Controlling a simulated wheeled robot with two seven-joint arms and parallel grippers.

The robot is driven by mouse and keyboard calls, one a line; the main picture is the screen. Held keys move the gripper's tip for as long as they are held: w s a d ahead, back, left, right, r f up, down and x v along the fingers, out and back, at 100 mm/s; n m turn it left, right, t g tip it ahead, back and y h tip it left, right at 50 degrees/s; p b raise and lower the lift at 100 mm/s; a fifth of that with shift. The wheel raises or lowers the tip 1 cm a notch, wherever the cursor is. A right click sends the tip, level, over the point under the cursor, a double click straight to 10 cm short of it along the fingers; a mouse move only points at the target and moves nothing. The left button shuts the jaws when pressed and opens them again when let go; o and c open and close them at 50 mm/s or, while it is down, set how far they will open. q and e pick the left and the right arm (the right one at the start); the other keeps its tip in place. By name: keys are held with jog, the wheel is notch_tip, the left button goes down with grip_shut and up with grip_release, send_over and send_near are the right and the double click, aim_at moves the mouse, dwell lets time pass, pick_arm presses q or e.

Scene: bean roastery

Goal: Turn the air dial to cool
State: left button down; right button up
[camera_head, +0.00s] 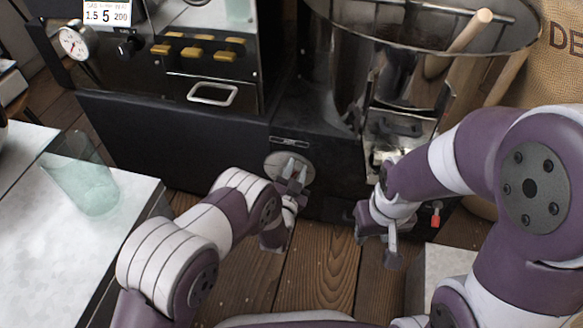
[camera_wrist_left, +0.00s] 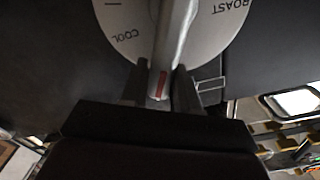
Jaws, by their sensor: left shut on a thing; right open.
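The air dial (camera_head: 272,160) is a round silver plate low on the black roaster front. In the left wrist view the dial plate (camera_wrist_left: 215,35) shows the words COOL at left and ROAST at upper right. Its bar handle (camera_wrist_left: 172,40) has a red mark near the end closest to the camera. That marked end lies between the two words, nearer COOL. My left gripper (camera_head: 291,172) is at the dial, its fingers (camera_wrist_left: 160,88) shut on the handle. My right gripper (camera_head: 392,255) is open and empty, pointing down in front of the roaster, away from the dial.
A clear glass (camera_head: 80,180) stands on the white table (camera_head: 45,240) at left. Above the dial are yellow switches (camera_head: 195,45), a metal handle (camera_head: 212,94) and a gauge (camera_head: 75,42). A round cooling bin (camera_head: 350,40) with a wooden-handled tool is at upper right, beside a burlap sack (camera_head: 555,85).

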pick_arm(q)
jog(key=shift+s+d+f+m, duration=0.1)
jog(key=shift+d+f+m, duration=0.15)
jog(key=shift+m, duration=0.15)
jog(key=c, duration=0.9)
grip_release()
jog(key=shift+s+a+r, duration=0.1)
jog(key=p+v, duration=0.2)
jog(key=v, duration=0.1)
jog(key=p+v, duration=0.2)
jog(key=shift+s+r, duration=0.1)
jog(key=shift+r, duration=0.25)
jog(key=v, duration=0.2)
jog(key=p+v, duration=0.1)
jog(key=v, duration=0.2)
jog(key=p+v, duration=0.1)
jog(key=v, duration=0.1)
jog(key=shift+s+f, duration=0.15)
jog(key=shift+f, duration=0.2)
